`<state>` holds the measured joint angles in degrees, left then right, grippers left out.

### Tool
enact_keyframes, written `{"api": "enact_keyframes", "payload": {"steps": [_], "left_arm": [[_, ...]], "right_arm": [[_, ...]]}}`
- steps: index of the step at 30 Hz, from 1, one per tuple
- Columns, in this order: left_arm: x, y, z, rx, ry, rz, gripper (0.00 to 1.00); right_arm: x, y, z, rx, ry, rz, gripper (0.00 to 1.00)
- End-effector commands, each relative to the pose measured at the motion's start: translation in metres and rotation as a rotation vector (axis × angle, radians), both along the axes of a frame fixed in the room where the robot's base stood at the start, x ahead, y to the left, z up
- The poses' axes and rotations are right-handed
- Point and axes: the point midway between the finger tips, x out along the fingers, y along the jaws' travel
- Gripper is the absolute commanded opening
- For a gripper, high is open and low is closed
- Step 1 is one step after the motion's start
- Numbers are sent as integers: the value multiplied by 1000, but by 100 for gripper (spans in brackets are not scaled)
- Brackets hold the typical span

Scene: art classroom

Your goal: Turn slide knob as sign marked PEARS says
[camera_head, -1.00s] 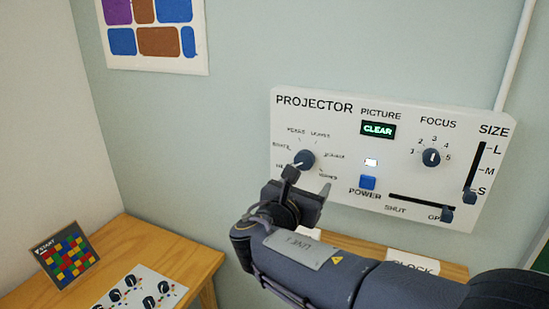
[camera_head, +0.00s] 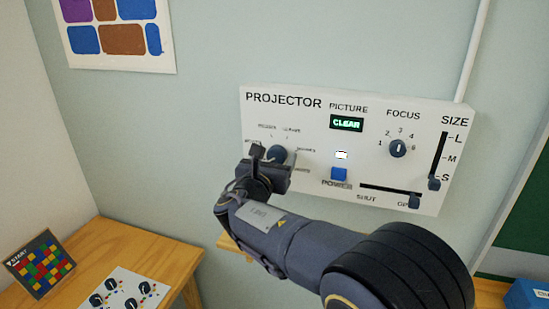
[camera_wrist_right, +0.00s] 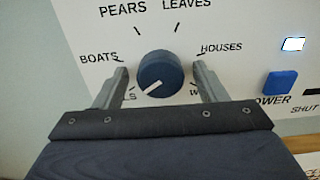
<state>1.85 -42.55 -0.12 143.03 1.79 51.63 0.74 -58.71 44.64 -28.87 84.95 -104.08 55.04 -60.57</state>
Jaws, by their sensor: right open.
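The slide knob (camera_head: 278,153) is a round dark blue dial on the left of the white projector panel (camera_head: 310,185). In the right wrist view the knob (camera_wrist_right: 160,72) has a white pointer aimed down and left, toward a label mostly hidden by my finger, ending in "LS". The PEARS label (camera_wrist_right: 122,10) is printed above and left of the knob, between BOATS and LEAVES. My right gripper (camera_wrist_right: 160,80) is open, one finger on each side of the knob, with small gaps visible. It also shows in the head view (camera_head: 270,162). My left gripper is out of view.
The panel also has a lit CLEAR display (camera_head: 346,123), a blue POWER button (camera_head: 339,174), a FOCUS knob (camera_head: 398,149), a SIZE slider (camera_head: 434,184) and a SHUT slider (camera_head: 414,201). A wooden table (camera_head: 150,252) holds a coloured-square card (camera_head: 42,262) and a sheet with dials (camera_head: 122,292).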

Motion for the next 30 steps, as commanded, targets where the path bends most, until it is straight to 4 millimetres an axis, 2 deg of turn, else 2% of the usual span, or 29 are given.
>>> {"api": "enact_keyframes", "payload": {"steps": [2, 11, 20, 30], "left_arm": [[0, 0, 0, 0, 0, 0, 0], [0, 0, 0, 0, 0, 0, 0], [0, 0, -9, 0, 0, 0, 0], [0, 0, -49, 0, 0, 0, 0]], "right_arm": [[0, 0, 0, 0, 0, 0, 61], [0, 0, 0, 1, 1, 0, 22], [0, 0, -2, 36, -11, -1, 21], [-1, 0, -7, 245, -81, 0, 21]]}}
